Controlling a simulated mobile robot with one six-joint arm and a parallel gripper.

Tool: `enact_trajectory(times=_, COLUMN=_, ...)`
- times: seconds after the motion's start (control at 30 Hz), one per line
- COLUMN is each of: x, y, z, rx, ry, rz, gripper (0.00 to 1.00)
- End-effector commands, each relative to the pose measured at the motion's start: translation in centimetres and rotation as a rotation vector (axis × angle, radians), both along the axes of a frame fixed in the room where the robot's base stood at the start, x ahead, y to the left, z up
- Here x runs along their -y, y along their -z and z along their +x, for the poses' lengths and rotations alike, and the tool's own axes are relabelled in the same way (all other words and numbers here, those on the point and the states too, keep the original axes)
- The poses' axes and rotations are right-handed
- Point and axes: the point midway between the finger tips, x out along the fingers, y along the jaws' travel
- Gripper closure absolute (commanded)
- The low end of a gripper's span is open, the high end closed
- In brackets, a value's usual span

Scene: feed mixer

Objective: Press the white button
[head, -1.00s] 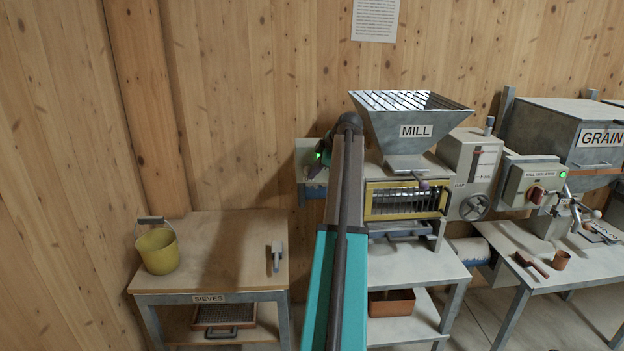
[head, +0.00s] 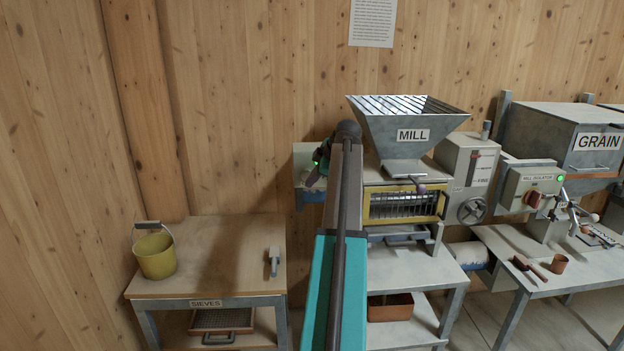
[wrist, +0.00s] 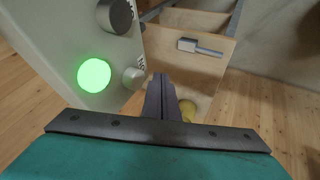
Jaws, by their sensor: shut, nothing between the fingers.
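A small white button (wrist: 135,77) sticks out from the face of a pale control box (wrist: 60,35) in the wrist view, with a partly hidden label beside it. A large lit green button (wrist: 94,75) is left of it and a dark round knob (wrist: 116,15) is above. My gripper (wrist: 160,82) is shut and empty, with its tips just right of the white button; I cannot tell whether they touch it. In the head view my gripper (head: 313,177) is in front of the box (head: 304,157), left of the mill; the white button cannot be made out there.
The mill (head: 405,150) stands right of my arm. A mill isolator box (head: 530,187) with a red switch and green lamp is farther right. The table's middle is clear.

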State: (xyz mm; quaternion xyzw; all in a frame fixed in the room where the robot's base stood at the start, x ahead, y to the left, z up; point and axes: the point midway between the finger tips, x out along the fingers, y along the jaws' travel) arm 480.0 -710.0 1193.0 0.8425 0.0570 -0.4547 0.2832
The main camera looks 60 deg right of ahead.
Motion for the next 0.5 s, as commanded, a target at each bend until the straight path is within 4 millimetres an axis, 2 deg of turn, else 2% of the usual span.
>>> enact_trajectory(times=0.03, x=-0.7, y=0.1, z=-0.4, rx=0.000, ry=0.000, rz=0.000, gripper=1.00)
enact_trajectory(times=0.5, x=-1.5, y=-4.8, z=-3.8, rx=-0.001, ry=0.000, rz=-0.001, gripper=1.00)
